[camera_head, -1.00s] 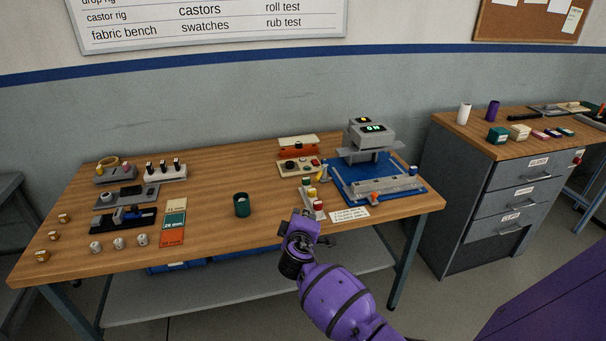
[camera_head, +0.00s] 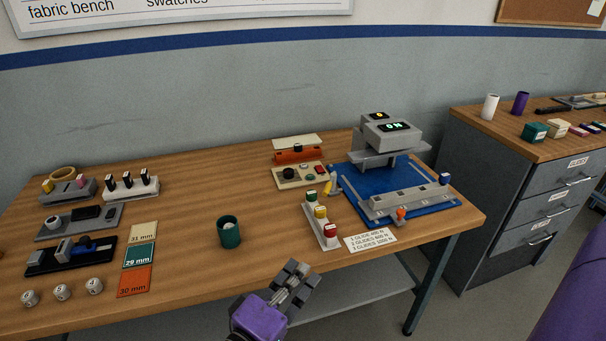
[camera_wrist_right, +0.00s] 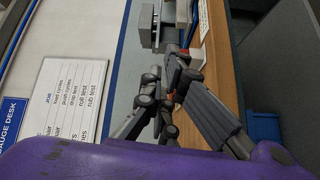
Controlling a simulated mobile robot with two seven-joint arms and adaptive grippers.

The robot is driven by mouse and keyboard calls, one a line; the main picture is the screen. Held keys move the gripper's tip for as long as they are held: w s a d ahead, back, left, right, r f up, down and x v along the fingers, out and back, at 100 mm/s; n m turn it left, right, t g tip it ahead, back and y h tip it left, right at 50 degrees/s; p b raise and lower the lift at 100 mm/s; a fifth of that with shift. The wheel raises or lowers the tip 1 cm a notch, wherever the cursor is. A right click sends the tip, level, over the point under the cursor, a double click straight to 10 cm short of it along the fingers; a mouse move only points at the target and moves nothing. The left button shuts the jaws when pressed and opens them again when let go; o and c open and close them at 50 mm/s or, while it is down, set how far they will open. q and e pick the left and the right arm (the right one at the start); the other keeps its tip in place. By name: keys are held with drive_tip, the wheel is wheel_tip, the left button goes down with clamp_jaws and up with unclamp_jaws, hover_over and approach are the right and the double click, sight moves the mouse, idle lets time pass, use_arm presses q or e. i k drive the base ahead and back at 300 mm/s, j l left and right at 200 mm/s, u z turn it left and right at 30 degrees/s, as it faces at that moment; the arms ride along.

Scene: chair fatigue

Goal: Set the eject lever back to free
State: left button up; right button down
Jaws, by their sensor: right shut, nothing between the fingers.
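A grey test machine (camera_head: 392,132) with a lit green "ON" display stands on a blue base plate (camera_head: 360,182) at the right of the bench. A grey rail (camera_head: 408,200) lies across the front of the plate, with an orange knob (camera_head: 401,213) at its front and a blue-topped post (camera_head: 444,179) at its right end. A small yellow lever (camera_head: 328,186) stands by the plate's left edge. I cannot tell which part is the eject lever. My right gripper (camera_head: 296,270) is shut and empty, in front of the bench edge, apart from the machine. My left gripper is not in view.
A block with coloured buttons (camera_head: 320,221) and a printed card (camera_head: 370,240) lie left of the machine's front. A control box (camera_head: 300,175) stands behind. A green cup (camera_head: 229,232) stands mid-bench, with bare wood around it. Drawers (camera_head: 540,190) stand right.

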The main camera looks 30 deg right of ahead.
sight(331, 186)
drive_tip(key=i+l, duration=0.25)
drive_tip(key=i, duration=0.15)
drive_tip(key=i+l, duration=0.3)
drive_tip(key=i, duration=0.1)
